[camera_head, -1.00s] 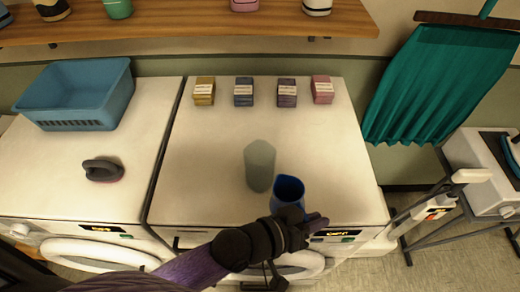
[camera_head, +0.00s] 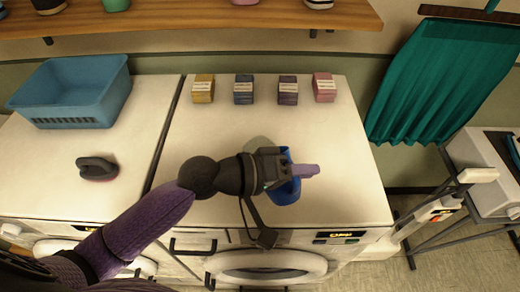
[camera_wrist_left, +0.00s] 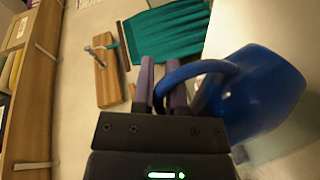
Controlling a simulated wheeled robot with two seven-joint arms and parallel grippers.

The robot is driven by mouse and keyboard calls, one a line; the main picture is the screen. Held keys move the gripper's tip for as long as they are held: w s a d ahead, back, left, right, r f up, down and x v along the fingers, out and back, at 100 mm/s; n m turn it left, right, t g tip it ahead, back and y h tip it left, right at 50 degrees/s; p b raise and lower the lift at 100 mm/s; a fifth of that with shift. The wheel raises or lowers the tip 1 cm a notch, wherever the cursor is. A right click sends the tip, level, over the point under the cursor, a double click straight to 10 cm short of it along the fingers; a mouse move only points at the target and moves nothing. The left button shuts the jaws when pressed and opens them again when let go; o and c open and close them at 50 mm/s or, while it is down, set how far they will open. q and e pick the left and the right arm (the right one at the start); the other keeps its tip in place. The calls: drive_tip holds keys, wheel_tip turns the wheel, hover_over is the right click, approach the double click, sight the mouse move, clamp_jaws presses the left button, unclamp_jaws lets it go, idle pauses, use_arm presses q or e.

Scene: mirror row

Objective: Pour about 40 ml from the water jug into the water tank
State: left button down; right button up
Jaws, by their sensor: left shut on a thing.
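The blue water jug (camera_head: 285,190) is at the front of the right-hand machine top. My left gripper (camera_head: 290,172) is shut on its handle. In the left wrist view the jug (camera_wrist_left: 265,90) shows to the right of the fingers (camera_wrist_left: 162,90), with its handle loop between them. I cannot tell exactly how far the jug is tilted or lifted. A translucent grey-green cylinder (camera_head: 258,146), which looks like the water tank, stands just behind my gripper; most of it is hidden. The water level cannot be seen. My right gripper is not in view.
Several small boxes (camera_head: 243,90) stand along the back of the white machine top (camera_head: 340,140). A blue basket (camera_head: 75,92) and a dark handled object (camera_head: 97,168) are on the left machine. A wooden shelf (camera_head: 200,22) runs above. The right part of the top is clear.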

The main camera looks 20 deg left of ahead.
use_arm(q)
drive_tip(key=shift+w+a+r+n+h, duration=0.2)
drive_tip(key=shift+w+a+r+n, duration=0.1)
drive_tip(key=shift+r+n, duration=0.3)
drive_tip(key=shift+w+a+r+n+h, duration=0.2)
drive_tip(key=shift+w+r+n, duration=0.1)
drive_tip(key=shift+r+n, duration=0.25)
drive_tip(key=shift+w+a+r+n+g, duration=0.15)
drive_tip(key=shift+a+r+n+g, duration=0.05)
drive_tip(key=shift+r+n+g, duration=0.1)
drive_tip(key=shift+w+a+r+n+h+b, duration=0.35)
drive_tip(key=shift+r+n+h, duration=0.1)
drive_tip(key=shift+n+h, duration=0.1)
drive_tip(key=shift+w+a+r+n, duration=0.2)
drive_tip(key=shift+w+r+n, duration=0.05)
drive_tip(key=shift+n, duration=0.15)
drive_tip(key=shift+w+a+r, duration=0.1)
drive_tip(key=shift+w, duration=0.05)
drive_tip(key=shift+w+a+r+n+h, duration=0.35)
drive_tip(key=shift+w+a+n, duration=0.35)
drive_tip(key=shift+w, duration=0.05)
idle(1.0)
